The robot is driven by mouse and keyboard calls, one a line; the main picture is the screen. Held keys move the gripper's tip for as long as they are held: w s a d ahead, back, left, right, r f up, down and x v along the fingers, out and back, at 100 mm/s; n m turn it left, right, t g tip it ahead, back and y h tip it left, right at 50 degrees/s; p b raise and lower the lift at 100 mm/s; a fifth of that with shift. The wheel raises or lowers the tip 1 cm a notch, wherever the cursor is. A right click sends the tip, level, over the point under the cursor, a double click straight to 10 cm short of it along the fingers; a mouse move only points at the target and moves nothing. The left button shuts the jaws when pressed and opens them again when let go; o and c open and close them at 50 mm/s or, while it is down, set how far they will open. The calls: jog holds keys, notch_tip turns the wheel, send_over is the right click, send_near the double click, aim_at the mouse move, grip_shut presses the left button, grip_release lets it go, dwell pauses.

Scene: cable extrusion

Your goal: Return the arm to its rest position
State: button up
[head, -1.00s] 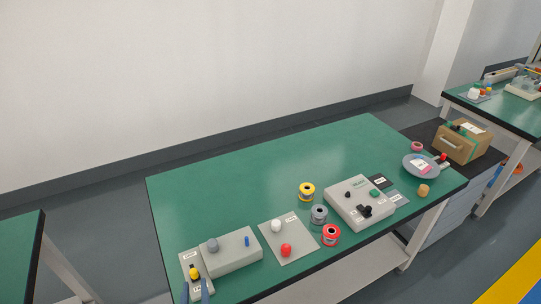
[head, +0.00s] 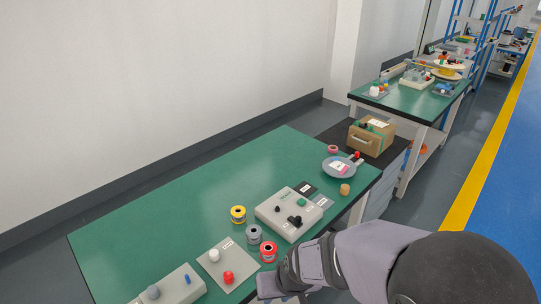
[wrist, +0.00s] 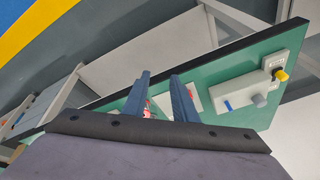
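My arm (head: 365,255) reaches in from the lower right of the head view. Its wrist end is over or just in front of the table's (head: 160,215) near edge, close to the red spool (head: 268,252). In the wrist view my gripper (wrist: 160,77) shows two blue fingers with a gap between them. It is open, and I see nothing held. A small red thing shows between the fingers, below on the table. The fingertips cannot be made out clearly in the head view.
A yellow spool (head: 238,215), a grey spool (head: 254,235), a control box (head: 289,211) and a plate with white and red knobs (head: 226,262) stand near the arm. The table's back left is clear.

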jog(key=s+d+r+m+g+h, duration=0.1)
jog(key=s+d, duration=0.3)
jog(key=d, duration=0.2)
jog(key=s+d+r+m+g+h, duration=0.1)
jog(key=s+d+r+g, duration=0.1)
jog(key=s+d, duration=0.2)
jog(key=d, duration=0.3)
jog(key=shift+s+d+p, duration=0.2)
jog(key=shift+s+p, duration=0.05)
jog(key=shift+p, duration=0.15)
dwell(2.0)
